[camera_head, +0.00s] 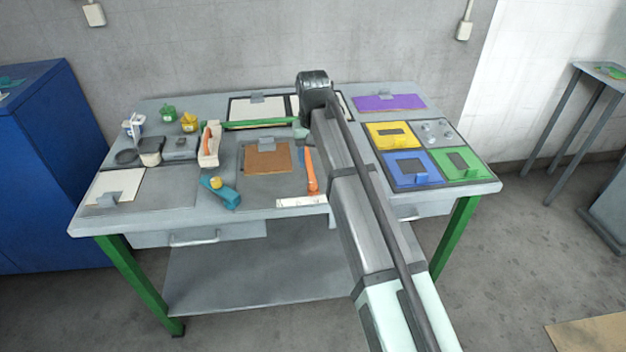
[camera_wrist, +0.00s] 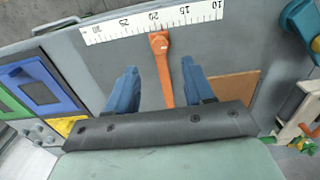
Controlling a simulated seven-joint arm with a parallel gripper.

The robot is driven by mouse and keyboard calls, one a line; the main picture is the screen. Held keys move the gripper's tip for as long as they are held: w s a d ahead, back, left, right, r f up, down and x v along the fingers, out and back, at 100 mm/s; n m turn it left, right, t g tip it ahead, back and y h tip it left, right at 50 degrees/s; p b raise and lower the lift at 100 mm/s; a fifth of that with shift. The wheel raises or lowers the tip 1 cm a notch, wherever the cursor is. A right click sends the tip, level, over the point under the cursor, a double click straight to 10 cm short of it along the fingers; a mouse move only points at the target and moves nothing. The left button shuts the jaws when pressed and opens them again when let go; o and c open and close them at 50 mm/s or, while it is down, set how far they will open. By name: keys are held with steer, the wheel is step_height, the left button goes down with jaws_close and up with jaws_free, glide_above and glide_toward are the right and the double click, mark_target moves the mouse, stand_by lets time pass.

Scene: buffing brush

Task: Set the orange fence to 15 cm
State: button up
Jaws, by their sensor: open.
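The ruler reads 10 to 30, with 15 to the right of the fence in the wrist view. My gripper (camera_wrist: 159,66) is open, its blue fingers on either side of the fence, with gaps visible on both sides. In the head view the fence (camera_head: 311,172) stands right of a brown board (camera_head: 267,160), above the ruler (camera_head: 301,201); my arm hides most of the gripper.
A teal tool (camera_head: 221,192) lies left of the ruler. A white-and-orange holder (camera_head: 210,145) and a green bar (camera_head: 262,124) stand behind. Yellow, blue and green panels (camera_head: 413,170) are on the right.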

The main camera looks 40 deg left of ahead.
mark_target(313, 182)
step_height(313, 182, down, 8)
steer(key=shift+f, duration=0.1)
stand_by(0.4)
steer(key=shift+c, duration=0.4)
jaws_close()
